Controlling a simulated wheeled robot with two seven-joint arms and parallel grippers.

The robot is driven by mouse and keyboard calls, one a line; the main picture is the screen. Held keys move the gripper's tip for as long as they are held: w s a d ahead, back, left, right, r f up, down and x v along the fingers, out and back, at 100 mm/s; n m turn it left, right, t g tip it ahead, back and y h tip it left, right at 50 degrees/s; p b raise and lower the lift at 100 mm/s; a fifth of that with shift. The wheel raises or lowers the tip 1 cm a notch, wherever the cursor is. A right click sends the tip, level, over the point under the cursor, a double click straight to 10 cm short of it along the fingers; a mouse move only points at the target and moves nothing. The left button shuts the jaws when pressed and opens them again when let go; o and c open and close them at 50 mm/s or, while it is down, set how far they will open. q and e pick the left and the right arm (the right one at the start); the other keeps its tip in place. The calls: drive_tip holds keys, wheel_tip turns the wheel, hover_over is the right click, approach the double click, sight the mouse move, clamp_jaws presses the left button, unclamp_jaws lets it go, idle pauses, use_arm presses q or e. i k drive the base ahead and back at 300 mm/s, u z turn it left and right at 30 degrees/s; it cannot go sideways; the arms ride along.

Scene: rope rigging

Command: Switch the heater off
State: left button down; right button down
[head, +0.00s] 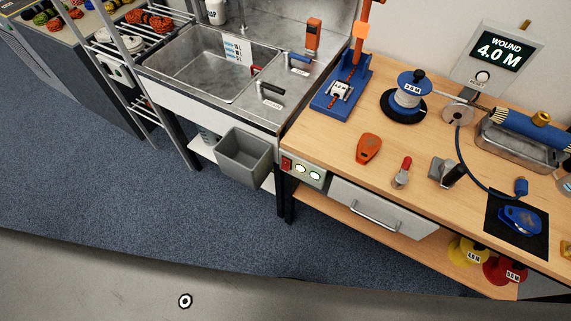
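No part in view is labelled as a heater, and I cannot tell for sure which thing it is. A small panel on the front left edge of the wooden bench carries a red switch (286,163) and two lit pale-green round lights (308,172). The switch is too small to tell its position. A blue stand (341,88) with an orange upright and a small white label plate stands at the bench's back left. Neither of my grippers is in view.
The wooden bench (395,150) holds an orange tool (369,149), a red-handled piece (403,172), a rope spool (409,90) and a metal tray (515,142). A display (497,52) reads WOUND 4.0 M. A sink (208,65) and grey bin (244,157) are left. Blue carpet is clear.

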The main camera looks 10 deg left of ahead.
sight(286, 164)
drive_tip(key=u, duration=1.5)
drive_tip(key=k, duration=1.3)
drive_tip(key=z, duration=1.75)
drive_tip(key=i, duration=0.5)
drive_tip(key=u, duration=0.05)
